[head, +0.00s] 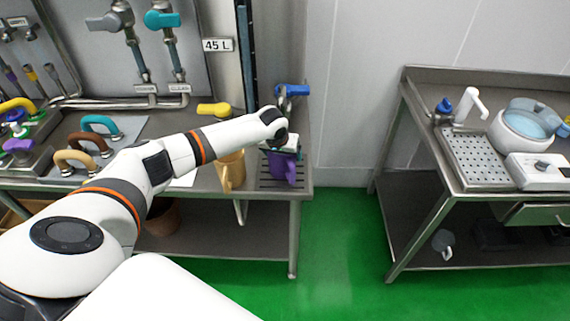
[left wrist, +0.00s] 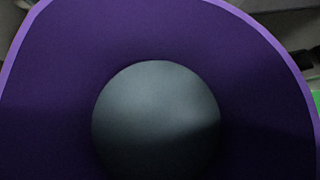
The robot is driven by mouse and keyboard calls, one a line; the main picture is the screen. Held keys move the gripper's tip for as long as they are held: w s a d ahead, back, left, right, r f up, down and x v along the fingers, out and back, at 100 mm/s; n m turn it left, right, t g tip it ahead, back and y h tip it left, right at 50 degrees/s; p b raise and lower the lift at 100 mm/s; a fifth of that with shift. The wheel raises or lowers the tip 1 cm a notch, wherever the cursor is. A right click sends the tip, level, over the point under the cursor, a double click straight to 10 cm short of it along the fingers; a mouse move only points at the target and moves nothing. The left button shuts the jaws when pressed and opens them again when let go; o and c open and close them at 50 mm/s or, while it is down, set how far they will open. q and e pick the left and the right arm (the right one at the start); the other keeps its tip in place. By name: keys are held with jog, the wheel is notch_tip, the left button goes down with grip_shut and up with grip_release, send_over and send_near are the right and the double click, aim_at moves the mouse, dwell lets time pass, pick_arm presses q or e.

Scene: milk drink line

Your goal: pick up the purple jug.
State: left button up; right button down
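The purple jug (head: 280,170) stands on the dark slotted grate at the right end of the left bench, below the blue-handled tap. My left arm reaches across from the left, and my left gripper (head: 281,147) is right over the jug's top. Its fingers are mostly hidden, so I cannot tell whether they are open or touch the jug. The left wrist view looks down into the purple jug (left wrist: 60,75); its rim fills the frame, with a round grey shape (left wrist: 156,122) in the middle. No fingertips show there. My right gripper is not in view.
A tan jug (head: 231,172) stands just left of the purple one. The blue-handled tap (head: 291,91) is close behind my gripper. Brown, tan and teal handles lie further left. Green floor separates this bench from the right bench (head: 465,190).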

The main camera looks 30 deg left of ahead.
pick_arm(q)
jog(key=c, duration=0.9)
jog(key=shift+r, duration=0.1)
jog(key=shift+c, duration=0.5)
jog(key=shift+w, duration=0.1)
